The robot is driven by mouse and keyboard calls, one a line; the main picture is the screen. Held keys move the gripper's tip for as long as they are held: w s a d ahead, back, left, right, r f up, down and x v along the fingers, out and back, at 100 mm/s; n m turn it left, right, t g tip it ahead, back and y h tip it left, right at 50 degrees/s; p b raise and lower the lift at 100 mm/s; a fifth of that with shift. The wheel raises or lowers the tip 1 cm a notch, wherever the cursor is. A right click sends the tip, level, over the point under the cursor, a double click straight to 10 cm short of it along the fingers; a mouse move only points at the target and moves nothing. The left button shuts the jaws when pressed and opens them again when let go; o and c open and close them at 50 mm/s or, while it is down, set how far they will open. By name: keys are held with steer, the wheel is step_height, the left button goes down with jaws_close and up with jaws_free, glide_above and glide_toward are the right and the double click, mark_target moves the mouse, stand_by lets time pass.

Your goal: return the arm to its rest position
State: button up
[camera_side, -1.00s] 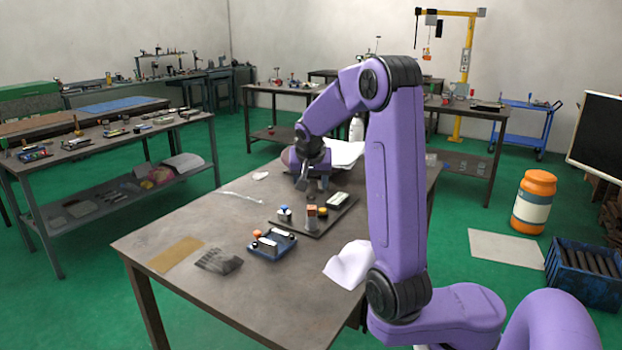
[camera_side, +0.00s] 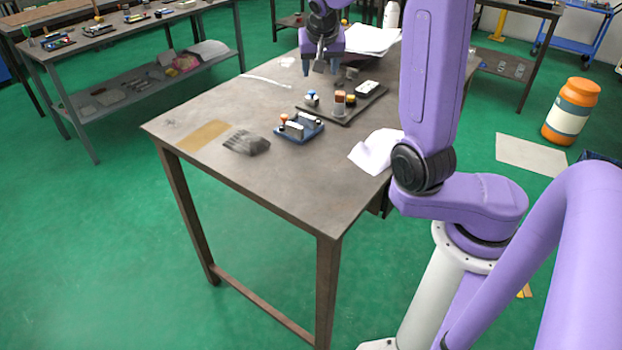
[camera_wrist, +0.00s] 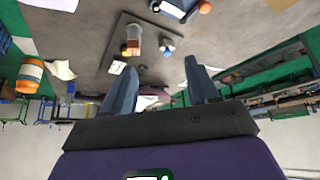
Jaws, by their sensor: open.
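My gripper (camera_side: 325,68) is at the far part of the table in the side view, behind the dark plate and its parts. Its two fingers stand apart, with nothing seen between them. In the wrist view, my gripper (camera_wrist: 159,85) also shows both fingers spread and empty.
A blue fixture (camera_side: 300,128) with metal bars stands left of and nearer than the plate. Crumpled white paper (camera_side: 377,151) lies at the right edge of the table (camera_side: 225,185). White sheets (camera_side: 372,40) lie behind the gripper. The near left tabletop has bare room.

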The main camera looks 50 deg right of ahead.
steer(key=s+a+f+n+y, duration=0.1)
steer(key=s+a+n+y, duration=0.1)
steer(key=a+n, duration=0.45)
steer(key=s+a+f+n+y, duration=0.2)
steer(key=a+n, duration=0.2)
steer(key=a, duration=0.6)
steer(key=s+a+f+n+g, duration=0.1)
steer(key=s+n, duration=0.5)
steer(key=s, duration=0.6)
steer(key=s+a+f+n+g+y, duration=0.1)
steer(key=s+n, duration=0.4)
steer(key=s, duration=0.7)
steer(key=shift+s+a+n+g, duration=0.3)
steer(key=shift+a+n+g, duration=0.05)
steer(key=shift+g, duration=0.45)
